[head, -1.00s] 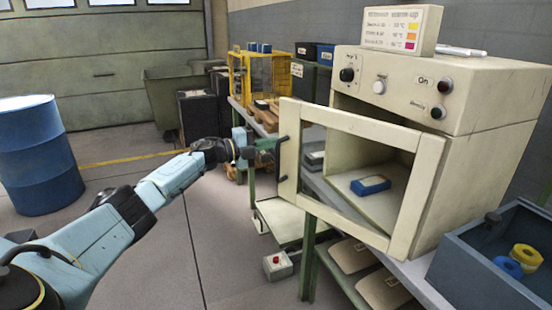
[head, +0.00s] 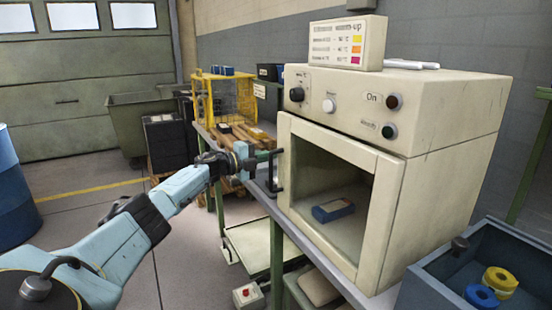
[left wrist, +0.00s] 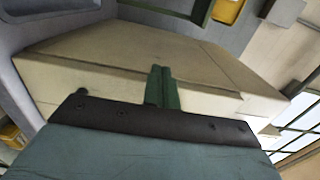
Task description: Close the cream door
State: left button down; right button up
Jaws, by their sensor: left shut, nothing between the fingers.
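The cream door (head: 378,220) is a frame around a large window on the front of the cream oven (head: 450,125). It lies close along the oven front, under the control panel; whether a small gap is left I cannot tell. Its dark upright handle (head: 275,176) is at the left edge. My left gripper (head: 270,155) is at the door's left edge, by the handle; contact is unclear. In the left wrist view its green fingers (left wrist: 162,86) are together and empty, in front of a cream surface. My right gripper is not in view.
A blue item (head: 333,209) shows inside the oven through the window. A grey-blue bin (head: 450,295) with yellow and blue rolls stands at the lower right. A yellow cage (head: 228,97) is behind my left gripper. A blue drum (head: 5,190) is at far left.

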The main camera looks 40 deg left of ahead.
pick_arm(q)
jog(key=shift+w, duration=0.3)
jog(key=shift+d, duration=0.1)
